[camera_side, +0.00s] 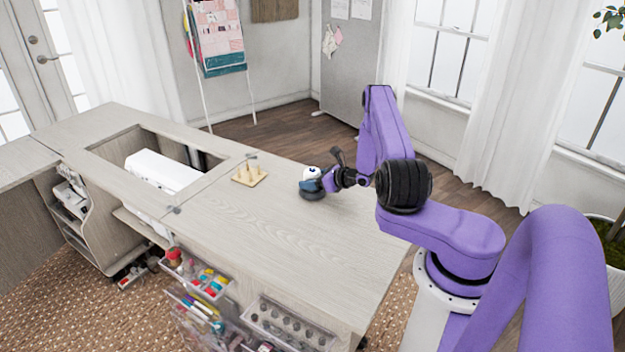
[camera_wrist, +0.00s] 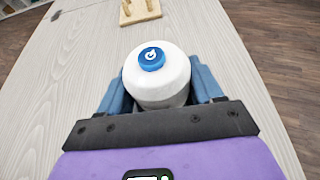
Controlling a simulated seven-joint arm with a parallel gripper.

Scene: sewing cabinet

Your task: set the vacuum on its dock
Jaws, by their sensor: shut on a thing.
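The vacuum (camera_wrist: 158,84) is a white rounded body with a blue round button on top. In the wrist view it sits between the two blue fingers of my gripper (camera_wrist: 160,98), which are shut on it from either side. In the side view the white top of the vacuum (camera_side: 310,173) shows above my gripper (camera_side: 315,184), near the far edge of the table. A dark, round, low base (camera_side: 313,194) shows directly beneath, on the tabletop. I cannot tell whether this is the dock or the vacuum's own lower part, nor whether there is a gap. The vacuum's underside is hidden.
A wooden peg holder (camera_side: 249,177) stands on the table to the left; it also shows at the top of the wrist view (camera_wrist: 139,12). A white sewing machine (camera_side: 163,171) lies in the cabinet opening. The near tabletop (camera_side: 300,240) is clear. Open drawers (camera_side: 290,325) hang below the front edge.

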